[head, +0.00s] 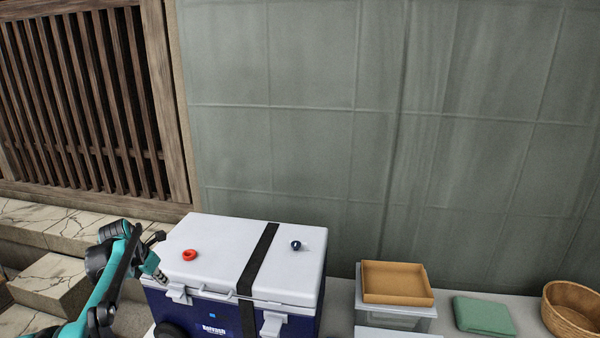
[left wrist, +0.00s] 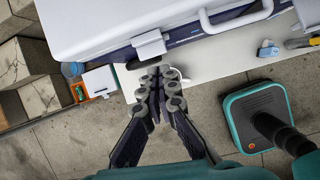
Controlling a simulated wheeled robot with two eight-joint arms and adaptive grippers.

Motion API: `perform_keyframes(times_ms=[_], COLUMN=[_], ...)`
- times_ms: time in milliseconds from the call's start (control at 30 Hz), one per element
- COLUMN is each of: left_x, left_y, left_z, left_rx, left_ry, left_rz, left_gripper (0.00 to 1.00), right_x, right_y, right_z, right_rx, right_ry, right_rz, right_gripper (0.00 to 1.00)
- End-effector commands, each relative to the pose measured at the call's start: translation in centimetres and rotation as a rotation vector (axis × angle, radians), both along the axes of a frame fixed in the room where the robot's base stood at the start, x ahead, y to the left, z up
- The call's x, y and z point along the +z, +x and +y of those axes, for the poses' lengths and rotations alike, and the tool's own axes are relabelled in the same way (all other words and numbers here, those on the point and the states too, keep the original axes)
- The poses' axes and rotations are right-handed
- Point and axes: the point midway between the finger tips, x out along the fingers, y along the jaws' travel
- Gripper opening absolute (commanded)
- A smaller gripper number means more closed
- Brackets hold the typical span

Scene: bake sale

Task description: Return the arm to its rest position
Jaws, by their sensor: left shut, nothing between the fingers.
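My left arm comes in from the left in the head view, with its gripper (head: 158,272) at the left front corner of the blue and white cooler (head: 225,240). In the left wrist view the left gripper (left wrist: 160,72) is shut and empty, its fingers together below the cooler's latch (left wrist: 150,47). I cannot tell whether it touches the cooler. The cooler's lid is closed, with a black strap across it. My right gripper is in neither view.
A red ring (head: 190,254) and a small dark blue item (head: 295,245) lie on the lid. To the right are a tan tray (head: 397,282) on a clear bin, a folded green cloth (head: 483,315) and a wicker basket (head: 572,312). Stone steps (head: 50,275) are at left.

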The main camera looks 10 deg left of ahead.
Motion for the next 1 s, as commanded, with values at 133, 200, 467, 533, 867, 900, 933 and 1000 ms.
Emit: perform_keyframes(times_ms=[133,200,467,533,867,900,933,1000], left_x=[1.5,2.1,1.6,0.6,-6.4,-7.0,-7.4,-8.1], left_y=[-2.4,-4.3,-13.1,-15.8,-26.3,-27.0,-27.4,-28.1], left_z=[-6.1,-9.5,-20.2,-22.6,-29.3,-29.6,-29.8,-30.1], left_rx=[-0.334,-0.545,-1.33,-1.538,-2.365,-2.423,-2.461,-2.524], left_ry=[0.16,0.265,0.677,0.793,1.305,1.345,1.371,1.415], left_rz=[-0.023,-0.038,-0.082,-0.089,-0.093,-0.09,-0.088,-0.083], left_gripper=[0.0,0.0,0.0,0.0,0.0,0.0,0.0,0.0], right_x=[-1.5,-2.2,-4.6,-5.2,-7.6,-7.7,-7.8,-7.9], right_y=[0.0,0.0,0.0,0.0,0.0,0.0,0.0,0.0], right_z=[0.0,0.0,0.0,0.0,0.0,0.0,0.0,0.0], right_rx=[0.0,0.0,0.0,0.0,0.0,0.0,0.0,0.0], right_ry=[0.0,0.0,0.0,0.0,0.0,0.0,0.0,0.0], right_rz=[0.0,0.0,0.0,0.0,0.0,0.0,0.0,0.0], right_gripper=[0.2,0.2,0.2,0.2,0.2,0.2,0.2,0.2])
